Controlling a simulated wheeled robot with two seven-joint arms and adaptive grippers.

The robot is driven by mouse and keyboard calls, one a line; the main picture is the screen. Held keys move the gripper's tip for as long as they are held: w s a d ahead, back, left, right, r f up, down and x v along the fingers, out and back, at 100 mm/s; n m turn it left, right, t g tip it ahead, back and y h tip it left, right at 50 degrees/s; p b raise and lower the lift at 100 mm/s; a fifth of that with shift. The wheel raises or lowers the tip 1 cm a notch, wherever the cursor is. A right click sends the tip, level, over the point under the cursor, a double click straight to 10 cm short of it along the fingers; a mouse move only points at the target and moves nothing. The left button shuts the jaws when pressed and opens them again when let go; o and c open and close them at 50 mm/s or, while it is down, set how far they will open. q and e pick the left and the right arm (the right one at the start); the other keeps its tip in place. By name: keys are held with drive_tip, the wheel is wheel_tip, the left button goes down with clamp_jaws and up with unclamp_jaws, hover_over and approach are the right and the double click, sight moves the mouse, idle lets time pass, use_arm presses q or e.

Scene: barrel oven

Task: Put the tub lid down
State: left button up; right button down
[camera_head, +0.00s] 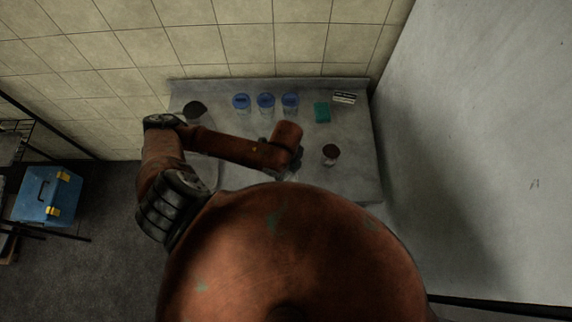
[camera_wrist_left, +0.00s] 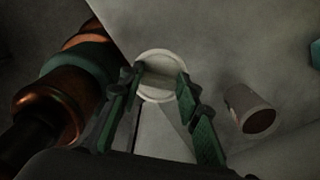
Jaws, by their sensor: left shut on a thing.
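The pale round tub lid (camera_wrist_left: 158,92) lies between the two green fingers of my left gripper (camera_wrist_left: 160,76) in the left wrist view. The fingers are shut on it from both sides. I cannot tell whether the lid touches the worktop or is above it. In the head view my left gripper (camera_head: 291,166) is mostly hidden under its arm, over the front part of the worktop, and the lid cannot be made out. My right gripper is not in view.
A blue toolbox (camera_head: 47,195) sits on a rack at left. The worktop's right front is clear.

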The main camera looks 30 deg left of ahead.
use_arm(q)
drive_tip(key=w+a+f+b, duration=0.1)
drive_tip(key=w+f+b, duration=0.1)
drive_tip(key=w+a+f+b, duration=0.1)
drive_tip(key=w+f+b, duration=0.1)
drive_tip(key=w+a+f+b, duration=0.2)
drive_tip(key=b, duration=0.1)
drive_tip(key=shift+w, duration=0.15)
drive_tip(key=shift+w+a+f, duration=0.25)
drive_tip(key=shift+w+f, duration=0.2)
drive_tip(key=shift+f, duration=0.15)
drive_tip(key=shift+w+a+f+b, duration=0.1)
drive_tip(key=shift+f+b, duration=0.2)
drive_tip(key=shift+f, duration=1.4)
drive_tip(key=shift+f, duration=0.1)
drive_tip(key=o, duration=0.7)
drive_tip(key=shift+o, duration=0.2)
wheel_tip(320, 180, up, 12)
drive_tip(key=p, duration=0.1)
drive_tip(key=shift+p, duration=0.3)
